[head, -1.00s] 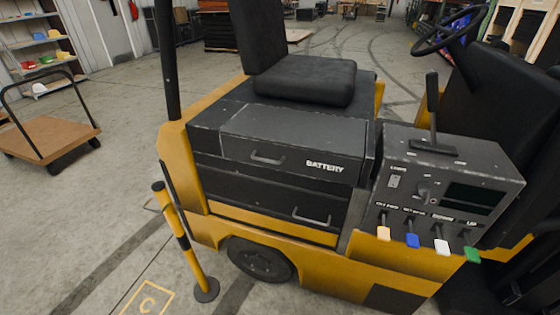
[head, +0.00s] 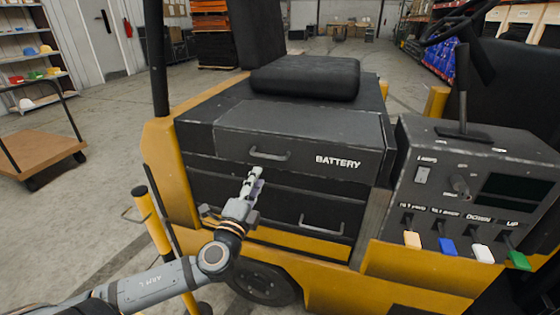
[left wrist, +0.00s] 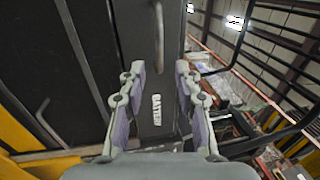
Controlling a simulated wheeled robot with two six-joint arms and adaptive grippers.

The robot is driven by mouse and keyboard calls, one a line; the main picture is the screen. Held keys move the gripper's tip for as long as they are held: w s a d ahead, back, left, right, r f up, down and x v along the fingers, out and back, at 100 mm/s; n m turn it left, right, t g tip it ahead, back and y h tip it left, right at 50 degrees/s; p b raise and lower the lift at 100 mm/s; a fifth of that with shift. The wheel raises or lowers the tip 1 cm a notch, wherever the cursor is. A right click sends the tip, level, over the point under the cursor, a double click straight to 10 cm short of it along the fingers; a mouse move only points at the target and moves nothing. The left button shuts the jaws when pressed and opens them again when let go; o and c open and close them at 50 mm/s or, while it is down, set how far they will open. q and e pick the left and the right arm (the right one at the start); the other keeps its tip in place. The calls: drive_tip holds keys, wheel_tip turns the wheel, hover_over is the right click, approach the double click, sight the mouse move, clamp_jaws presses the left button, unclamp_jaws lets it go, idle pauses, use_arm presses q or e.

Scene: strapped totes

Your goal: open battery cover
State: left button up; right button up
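The battery cover (head: 300,143) is a dark grey panel marked BATTERY on the yellow forklift, below the seat. It looks closed. Its bar handle (head: 270,157) is on the left part of its front face. My left gripper (head: 256,172) is just below and in front of this handle, apart from it as far as I can tell. In the left wrist view, the two fingers (left wrist: 158,72) are spread with nothing between them. The handle (left wrist: 159,38) stands beyond the fingertips, and the BATTERY lettering (left wrist: 156,109) shows between the fingers. My right gripper is not in view.
A lower panel with its own handle (head: 322,227) is under the cover. A control box (head: 465,185) with coloured levers stands at the right. A yellow-black post (head: 152,220) stands near my left arm. A cart (head: 40,155) is at the far left.

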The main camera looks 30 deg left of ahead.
sight(268, 156)
use_arm(q)
drive_tip(key=x, duration=0.9)
drive_tip(key=shift+w+a+r+p, duration=0.1)
drive_tip(key=shift+a+p, duration=0.1)
drive_tip(key=shift+p, duration=0.2)
drive_tip(key=shift+w+a, duration=0.1)
drive_tip(key=shift+w, duration=0.5)
drive_tip(key=shift+c, duration=0.2)
clamp_jaws()
